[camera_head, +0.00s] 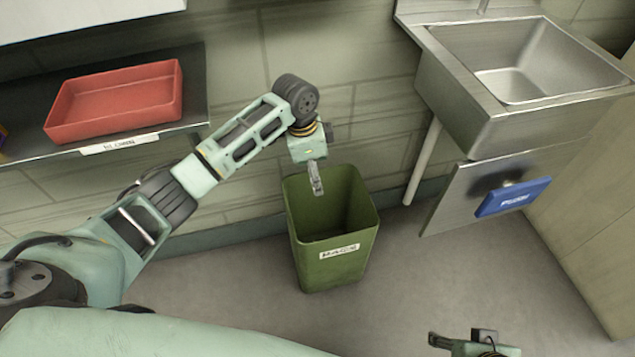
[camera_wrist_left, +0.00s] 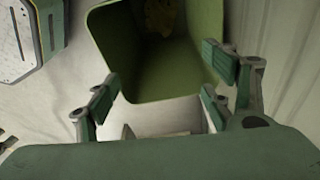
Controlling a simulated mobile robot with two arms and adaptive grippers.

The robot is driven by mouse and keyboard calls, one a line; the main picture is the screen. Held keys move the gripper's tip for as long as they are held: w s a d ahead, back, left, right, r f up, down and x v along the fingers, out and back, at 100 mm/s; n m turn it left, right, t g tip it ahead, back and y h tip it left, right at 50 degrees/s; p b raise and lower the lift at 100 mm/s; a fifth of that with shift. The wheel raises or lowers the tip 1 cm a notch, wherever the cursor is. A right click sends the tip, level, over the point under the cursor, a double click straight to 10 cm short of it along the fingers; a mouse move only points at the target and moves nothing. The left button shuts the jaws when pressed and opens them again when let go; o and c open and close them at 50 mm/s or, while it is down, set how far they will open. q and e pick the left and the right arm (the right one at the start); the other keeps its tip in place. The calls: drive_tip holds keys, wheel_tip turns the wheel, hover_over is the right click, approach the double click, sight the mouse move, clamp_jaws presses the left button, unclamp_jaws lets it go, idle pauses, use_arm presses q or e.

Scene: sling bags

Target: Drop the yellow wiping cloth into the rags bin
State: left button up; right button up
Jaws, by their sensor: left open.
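The green rags bin (camera_head: 332,272) stands on the floor against the wall, with a white label on its front. Its open mouth also shows in the left wrist view (camera_wrist_left: 150,90). A yellowish crumpled cloth (camera_wrist_left: 163,16) lies deep inside the bin in the left wrist view, partly cut off by the frame's top edge; the head view does not show it. My left gripper (camera_head: 317,180) is above the bin's back left rim. In the left wrist view its fingers (camera_wrist_left: 162,88) are spread with nothing between them. My right gripper (camera_head: 440,341) is partly in view at the bottom right.
A red tray (camera_head: 115,100) sits on a dark shelf at the left. A steel sink (camera_head: 520,90) is at the upper right. A blue object (camera_head: 513,197) sits on a metal panel below it. The floor in front of the bin is clear.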

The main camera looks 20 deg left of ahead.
use_arm(q)
drive_tip(key=shift+s+a+r, duration=0.1)
drive_tip(key=shift+a+r, duration=0.05)
drive_tip(key=shift+r, duration=1.05)
drive_tip(key=shift+s+a+r, duration=0.1)
drive_tip(key=shift+a+r, duration=0.05)
drive_tip(key=shift+r, duration=1)
